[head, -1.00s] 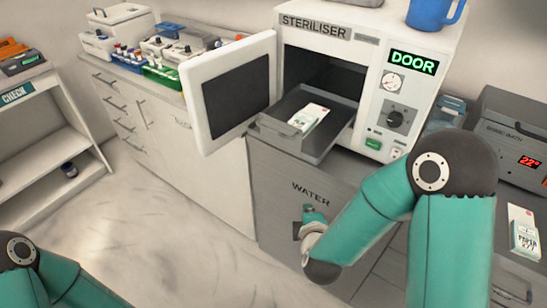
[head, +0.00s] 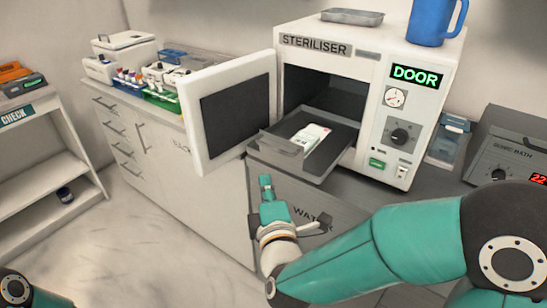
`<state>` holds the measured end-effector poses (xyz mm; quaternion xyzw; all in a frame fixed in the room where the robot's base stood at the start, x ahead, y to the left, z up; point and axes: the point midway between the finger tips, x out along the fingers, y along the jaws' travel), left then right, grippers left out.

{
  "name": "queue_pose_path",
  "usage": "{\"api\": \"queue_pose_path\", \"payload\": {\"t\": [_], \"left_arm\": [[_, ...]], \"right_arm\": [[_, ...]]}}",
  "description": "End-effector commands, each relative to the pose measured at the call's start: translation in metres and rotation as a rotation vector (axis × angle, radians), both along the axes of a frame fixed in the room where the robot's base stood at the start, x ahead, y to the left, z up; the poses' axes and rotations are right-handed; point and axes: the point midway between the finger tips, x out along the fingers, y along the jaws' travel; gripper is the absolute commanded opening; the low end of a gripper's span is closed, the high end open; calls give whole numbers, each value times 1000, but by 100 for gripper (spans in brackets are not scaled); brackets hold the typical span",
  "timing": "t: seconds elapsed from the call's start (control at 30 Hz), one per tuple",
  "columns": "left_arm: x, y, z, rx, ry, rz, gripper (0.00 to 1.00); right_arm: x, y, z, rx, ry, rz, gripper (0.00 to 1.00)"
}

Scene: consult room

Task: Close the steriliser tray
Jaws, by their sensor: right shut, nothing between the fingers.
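The steriliser (head: 330,55) stands on the counter with its door (head: 232,108) swung open to the left. Its display reads DOOR. The grey steriliser tray (head: 326,160) is pulled out through the opening, with a white and green packet (head: 312,135) lying in it. A handle (head: 276,143) is on the tray's front. My right gripper (head: 266,184) is shut and empty, below and slightly left of the tray front, apart from it.
A blue jug (head: 432,22) and a metal tray (head: 352,17) stand on the steriliser. A water bath (head: 510,150) is at the right. Vial racks (head: 160,95) and white boxes (head: 122,50) line the left counter. Floor in front of the cabinets is clear.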

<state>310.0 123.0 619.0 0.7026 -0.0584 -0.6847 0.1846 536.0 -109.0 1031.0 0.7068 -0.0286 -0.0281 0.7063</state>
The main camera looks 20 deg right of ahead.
Motion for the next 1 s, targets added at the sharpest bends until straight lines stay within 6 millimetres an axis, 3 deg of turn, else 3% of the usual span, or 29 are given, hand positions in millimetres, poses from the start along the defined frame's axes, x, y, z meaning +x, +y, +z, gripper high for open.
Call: {"api": "queue_pose_path", "payload": {"t": [0.2, 0.4, 1.0], "left_arm": [[0, 0, 10, 0, 0, 0, 40], [0, 0, 15, 0, 0, 0, 40], [0, 0, 15, 0, 0, 0, 40]], "right_arm": [[45, -7, 1, 0, 1, -5, 0], [60, -28, 0, 0, 2, -1, 0], [66, -35, -1, 1, 0, 1, 0]]}}
